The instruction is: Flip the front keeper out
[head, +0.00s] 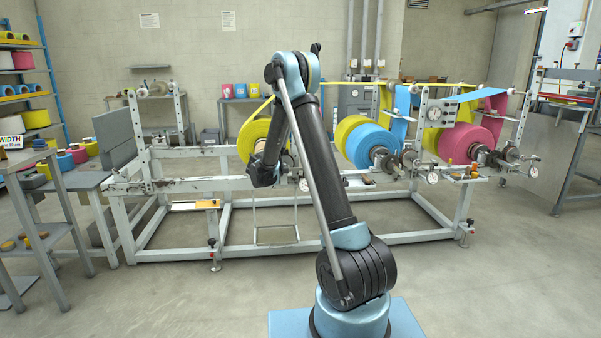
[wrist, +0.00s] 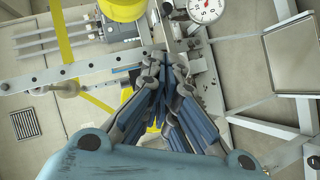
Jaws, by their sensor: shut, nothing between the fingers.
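My gripper (wrist: 166,62) is shut and empty in the wrist view. Its blue-grey fingers come together over the pale machine frame (wrist: 60,77), near a shaft end. In the head view my arm stands in front of the machine and hides the gripper and much of the left yellow roll's (head: 252,137) shaft. I cannot clearly make out the front keeper in either view. The fingers cover part of the small metal parts at the shaft end, so I cannot tell whether they touch anything.
A round dial gauge (wrist: 205,9) is close right of the fingertips. A yellow roll (wrist: 122,9) is at the top. A blue roll (head: 384,138) and a pink roll (head: 467,141) stand farther right on the machine. A grey shelf table (head: 68,180) stands left. The front floor is clear.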

